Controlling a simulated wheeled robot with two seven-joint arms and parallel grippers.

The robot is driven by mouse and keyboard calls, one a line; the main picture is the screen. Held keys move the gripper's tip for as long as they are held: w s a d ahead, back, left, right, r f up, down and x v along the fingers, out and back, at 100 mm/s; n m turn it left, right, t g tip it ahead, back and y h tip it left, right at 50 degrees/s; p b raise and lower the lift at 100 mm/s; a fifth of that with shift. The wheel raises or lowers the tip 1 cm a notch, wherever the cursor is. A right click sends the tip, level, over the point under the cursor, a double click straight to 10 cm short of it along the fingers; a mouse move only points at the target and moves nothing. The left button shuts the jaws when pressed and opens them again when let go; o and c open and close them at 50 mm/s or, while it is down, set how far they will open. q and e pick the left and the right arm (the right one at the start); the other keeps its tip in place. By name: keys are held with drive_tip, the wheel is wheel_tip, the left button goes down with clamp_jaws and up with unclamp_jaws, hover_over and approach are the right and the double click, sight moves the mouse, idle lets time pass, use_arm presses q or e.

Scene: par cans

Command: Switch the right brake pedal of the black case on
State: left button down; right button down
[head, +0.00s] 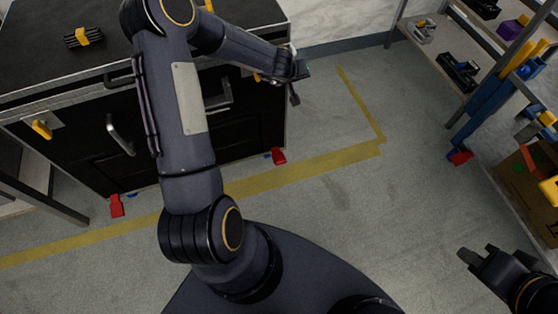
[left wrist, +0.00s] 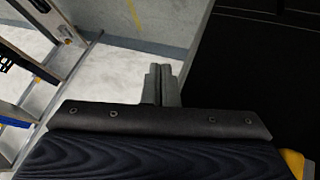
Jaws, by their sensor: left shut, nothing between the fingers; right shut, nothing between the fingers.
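The black case (head: 75,165) stands at the left of the head view, and its dark side fills the right of the left wrist view (left wrist: 265,70). Its right brake pedal (head: 278,156) is red, low at the case's front right corner, with a bit of blue beside it. Another red pedal (head: 117,205) is at the front left corner. My left gripper (head: 294,96) is shut and empty, above and apart from the right pedal, by the case's right edge. Its closed fingers also show in the left wrist view (left wrist: 162,85). My right gripper (head: 472,254) is shut and empty over the floor.
A black item with a yellow band (head: 83,38) lies on the case top. Shelves with tools (head: 460,72) and a cardboard box (head: 525,180) stand at the right. Yellow tape (head: 310,165) marks the floor. The floor between case and shelves is clear.

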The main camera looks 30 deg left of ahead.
use_arm(q)
drive_tip(key=s+f+n+g+b, duration=0.1)
drive_tip(key=s+f+g+b, duration=0.1)
drive_tip(key=f, duration=1)
drive_tip(key=s+f+n+g+b, duration=0.1)
drive_tip(key=s+f+g, duration=0.3)
drive_tip(key=f, duration=0.9)
drive_tip(key=shift+s+a+y+b, duration=0.3)
drive_tip(key=shift+s+a+b, duration=0.05)
drive_tip(key=shift+s+b, duration=0.5)
drive_tip(key=shift+f, duration=0.1)
drive_tip(key=b, duration=0.5)
hover_over(278, 158)
drive_tip(key=x, duration=0.4)
drive_tip(key=s+d+x, duration=0.1)
drive_tip(key=x, duration=0.3)
drive_tip(key=s+d+x, duration=0.1)
drive_tip(key=x, duration=0.3)
drive_tip(key=shift+f, duration=0.3)
drive_tip(key=shift+s+d+f+b, duration=0.15)
drive_tip(key=shift+f+b, duration=0.25)
drive_tip(key=shift+f, duration=0.25)
drive_tip(key=shift+f, duration=0.1)
